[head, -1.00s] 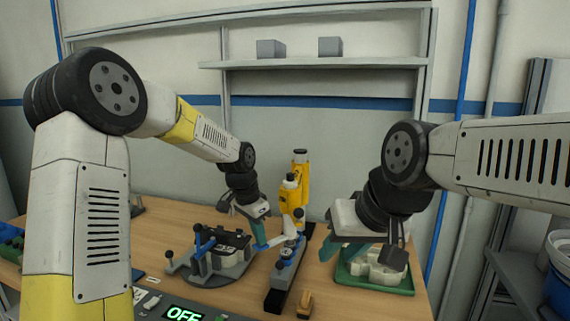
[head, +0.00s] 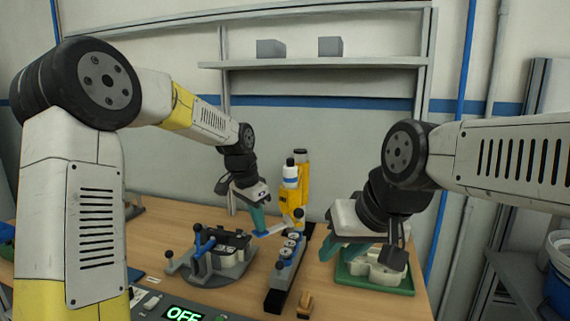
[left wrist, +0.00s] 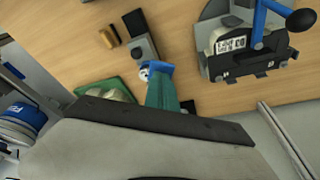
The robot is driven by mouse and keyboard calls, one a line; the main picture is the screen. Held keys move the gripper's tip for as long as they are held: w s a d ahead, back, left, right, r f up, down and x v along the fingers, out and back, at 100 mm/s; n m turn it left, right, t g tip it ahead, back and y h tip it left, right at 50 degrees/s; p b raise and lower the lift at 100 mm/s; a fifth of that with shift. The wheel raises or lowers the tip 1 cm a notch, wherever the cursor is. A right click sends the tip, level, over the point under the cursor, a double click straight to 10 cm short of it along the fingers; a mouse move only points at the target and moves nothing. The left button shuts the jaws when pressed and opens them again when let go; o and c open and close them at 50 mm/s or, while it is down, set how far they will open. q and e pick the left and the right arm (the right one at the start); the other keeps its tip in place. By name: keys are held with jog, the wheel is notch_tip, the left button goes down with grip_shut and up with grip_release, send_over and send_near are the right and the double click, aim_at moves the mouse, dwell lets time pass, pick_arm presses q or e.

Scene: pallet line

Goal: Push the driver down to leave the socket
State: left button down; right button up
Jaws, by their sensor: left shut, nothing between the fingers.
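My left gripper (head: 270,231), with teal fingers and blue tips, is shut and empty, close to the driver's left side; contact is unclear. In the left wrist view the fingers (left wrist: 160,75) end beside the grey rail (left wrist: 143,47). My right gripper (head: 335,247) is over the green tray; its jaw gap is hidden.
A black fixture with a blue lever (head: 203,243) stands left of the rail. A green tray (head: 372,288) with a pale part is on the right. A lit OFF display (head: 185,313) is at the front edge.

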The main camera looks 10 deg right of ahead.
pick_arm(q)
jog(key=shift+w+d+v, duration=0.1)
jog(key=shift+d+v, duration=0.05)
jog(key=shift+v, duration=0.65)
jog(key=shift+w+d+v, duration=0.1)
jog(key=shift+d+v, duration=0.05)
jog(key=shift+v, duration=0.65)
jog(key=shift+w+d+v, duration=0.15)
jog(key=shift+v, duration=0.7)
jog(key=shift+r, duration=0.15)
jog(key=shift+s+a+r, duration=0.25)
jog(key=s+a+r+n+t, duration=0.1)
jog(key=s+a+r+n, duration=0.25)
jog(key=s, duration=0.35)
jog(key=s+a+r+n+t, duration=0.1)
jog(key=s+a+r+n, duration=0.1)
jog(key=s+a, duration=0.35)
jog(key=s+a+f+n+t, duration=0.1)
jog(key=s+a+n, duration=0.1)
jog(key=s, duration=0.4)
jog(key=s+a+f+n+t, duration=0.1)
jog(key=s+a+f+n, duration=0.1)
jog(key=s, duration=0.5)
jog(key=shift+a+n+t, duration=0.3)
jog(key=shift+a+n, duration=0.05)
jog(key=shift+n, duration=0.1)
